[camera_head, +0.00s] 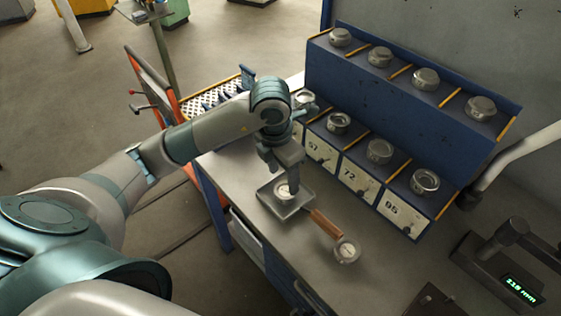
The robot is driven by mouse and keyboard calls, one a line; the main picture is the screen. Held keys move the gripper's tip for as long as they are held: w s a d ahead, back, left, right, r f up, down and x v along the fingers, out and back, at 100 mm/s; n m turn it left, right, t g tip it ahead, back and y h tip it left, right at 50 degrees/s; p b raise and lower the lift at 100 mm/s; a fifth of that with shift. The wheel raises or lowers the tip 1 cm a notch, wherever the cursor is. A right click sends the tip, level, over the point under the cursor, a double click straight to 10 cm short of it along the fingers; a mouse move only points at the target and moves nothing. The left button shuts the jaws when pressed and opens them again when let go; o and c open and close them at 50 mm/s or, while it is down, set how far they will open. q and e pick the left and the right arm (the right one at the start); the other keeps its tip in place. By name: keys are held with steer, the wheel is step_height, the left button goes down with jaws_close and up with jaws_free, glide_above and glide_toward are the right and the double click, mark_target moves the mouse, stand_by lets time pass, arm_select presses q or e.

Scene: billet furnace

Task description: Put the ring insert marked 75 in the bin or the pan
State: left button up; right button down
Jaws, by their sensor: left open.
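A square metal pan (290,211) with a wooden handle (325,224) lies on the grey bench. A round ring insert (282,190) with a pale face sits in the pan; its marking is too small to read. My left gripper (292,188) points down over the pan, open, with its fingers at the insert and partly hiding it. Another ring insert (347,250) lies on the bench beside the handle's end; its marking cannot be read. A blue bin rack (410,115) holds metal pieces in two rows; lower labels read 57, 72 and 95. My right gripper is not in view.
A measuring device (510,270) with a lit green display stands at the right. A pale bent tube (520,150) comes in from the right edge. The bench top (390,280) is mostly clear in front of the rack. An orange-framed cart (150,85) stands behind my left arm.

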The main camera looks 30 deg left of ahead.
mark_target(281, 193)
arm_select(q)
step_height(281, 193, up, 6)
steer(key=shift+s+a+r+b, duration=0.15)
steer(key=shift+s+r+b, duration=0.1)
steer(key=shift+s+b, duration=0.15)
steer(key=shift+w, duration=0.1)
stand_by(1.7)
